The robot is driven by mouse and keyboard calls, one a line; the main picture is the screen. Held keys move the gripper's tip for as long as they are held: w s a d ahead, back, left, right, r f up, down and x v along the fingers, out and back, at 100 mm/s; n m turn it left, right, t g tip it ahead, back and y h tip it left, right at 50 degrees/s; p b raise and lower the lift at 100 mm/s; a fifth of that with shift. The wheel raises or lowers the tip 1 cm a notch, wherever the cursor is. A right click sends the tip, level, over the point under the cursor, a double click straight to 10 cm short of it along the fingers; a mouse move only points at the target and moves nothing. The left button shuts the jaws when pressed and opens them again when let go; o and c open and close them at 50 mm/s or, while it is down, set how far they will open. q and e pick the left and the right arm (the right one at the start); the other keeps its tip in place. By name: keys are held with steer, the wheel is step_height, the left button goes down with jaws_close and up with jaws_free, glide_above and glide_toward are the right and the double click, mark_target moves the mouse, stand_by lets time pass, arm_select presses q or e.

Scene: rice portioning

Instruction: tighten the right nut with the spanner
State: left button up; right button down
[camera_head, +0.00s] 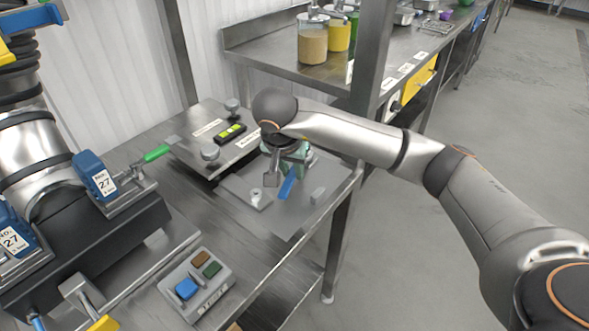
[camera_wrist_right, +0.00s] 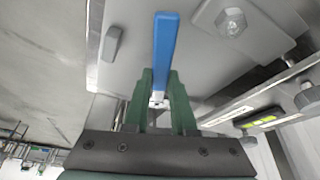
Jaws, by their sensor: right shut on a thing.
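My right gripper (camera_head: 284,168) is over the small grey plate at the front of the bench, at the end of my right arm. In the right wrist view its green fingers (camera_wrist_right: 162,92) are shut on a blue bar, which looks like the spanner's handle (camera_wrist_right: 165,45). The blue bar also shows in the head view (camera_head: 287,187). The spanner's jaw end cannot be made out. A hex nut (camera_wrist_right: 232,22) sits on a plate beside the blue bar, apart from it. A nut also shows in the head view (camera_head: 257,195); whether it is the right nut, I cannot tell. My left gripper is not in view.
A metal panel (camera_head: 185,140) with knobs and a yellow-green display lies behind the plate. A small grey block (camera_head: 318,195) is right of the gripper. A button box (camera_head: 197,285) stands front left. Blue "27" tags (camera_head: 95,176) mark the machine at left. Jars (camera_head: 313,40) stand on the back counter.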

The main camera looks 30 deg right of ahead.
steer(key=shift+w+a+r, duration=0.1)
steer(key=shift+a+r, duration=0.05)
steer(key=shift+w+a+m, duration=0.25)
steer(key=shift+w+m, duration=0.1)
steer(key=shift+m, duration=0.15)
steer(key=shift+w+a+m, duration=0.2)
steer(key=shift+m, duration=0.2)
steer(key=shift+w+a+m+g+h+p, duration=0.25)
steer(key=shift+w+m, duration=0.1)
steer(key=shift+m, duration=0.1)
steer(key=shift+w+a+m+g+h+p, duration=0.15)
steer(key=shift+w+m+g, duration=0.1)
steer(key=shift+w+m, duration=0.15)
steer(key=shift+s+d, duration=0.1)
steer(key=shift+s+d+n+t, duration=0.35)
steer(key=shift+s+n, duration=0.1)
steer(key=shift+n, duration=0.2)
steer(key=shift+s+d+n+y, duration=0.4)
steer(key=shift+s+d+n, duration=0.2)
steer(key=shift+s+n, duration=0.45)
steer(key=shift+w+r+p, duration=0.15)
steer(key=shift+r+p, duration=0.4)
steer(key=shift+r, duration=0.55)
